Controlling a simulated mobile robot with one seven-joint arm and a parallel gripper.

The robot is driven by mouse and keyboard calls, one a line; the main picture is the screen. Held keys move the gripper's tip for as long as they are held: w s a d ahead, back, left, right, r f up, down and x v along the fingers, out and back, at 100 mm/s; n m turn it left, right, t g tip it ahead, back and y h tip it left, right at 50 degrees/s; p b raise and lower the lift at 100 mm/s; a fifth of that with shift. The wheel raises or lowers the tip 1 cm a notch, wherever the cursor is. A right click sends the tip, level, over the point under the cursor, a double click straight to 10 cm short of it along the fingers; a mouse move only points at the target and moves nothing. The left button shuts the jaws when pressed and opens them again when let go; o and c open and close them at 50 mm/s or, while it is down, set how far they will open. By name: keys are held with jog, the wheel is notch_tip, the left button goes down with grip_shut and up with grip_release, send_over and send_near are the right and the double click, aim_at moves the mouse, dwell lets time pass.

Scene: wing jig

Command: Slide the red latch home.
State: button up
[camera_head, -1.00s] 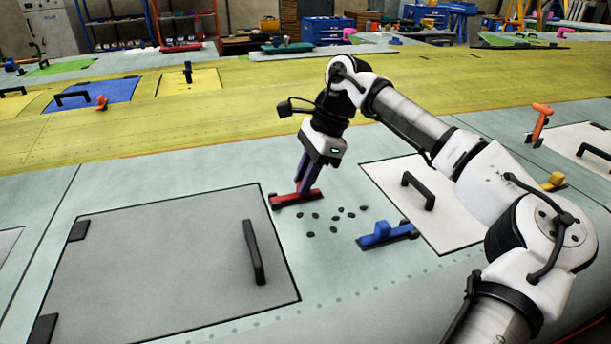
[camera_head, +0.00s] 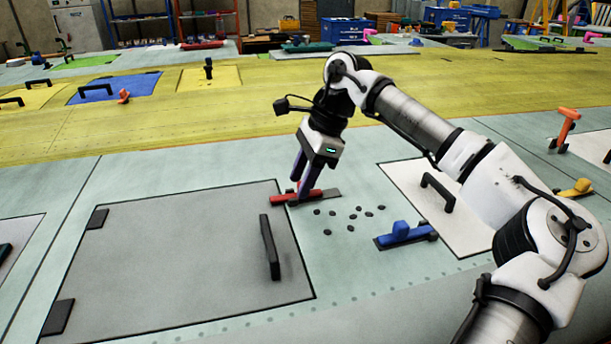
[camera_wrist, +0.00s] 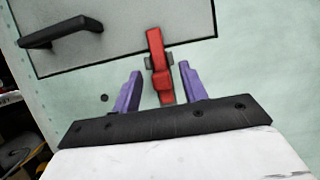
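The red latch (camera_head: 282,198) lies at the right edge of the large grey panel (camera_head: 180,240), near its upper right corner. Its left end reaches over the panel's edge line. Bare dark track (camera_head: 332,193) shows at its right end. My gripper (camera_head: 300,188) is down at the latch with its purple fingers apart. In the wrist view the red latch (camera_wrist: 157,50) stands between the fingers of my gripper (camera_wrist: 160,68), with a gap on each side. Its far end crosses the panel's border, and small grey pieces show on both sides of it.
A black handle (camera_head: 270,247) stands on the grey panel. Several dark round pieces (camera_head: 352,217) lie right of the red latch. A blue latch (camera_head: 402,234) sits beside a white panel with a black handle (camera_head: 437,190). An orange latch (camera_head: 566,128) is farther right.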

jog(key=shift+d, duration=0.15)
jog(key=b+v, duration=0.1)
jog(key=v, duration=1.2)
jog(key=shift+r, duration=0.4)
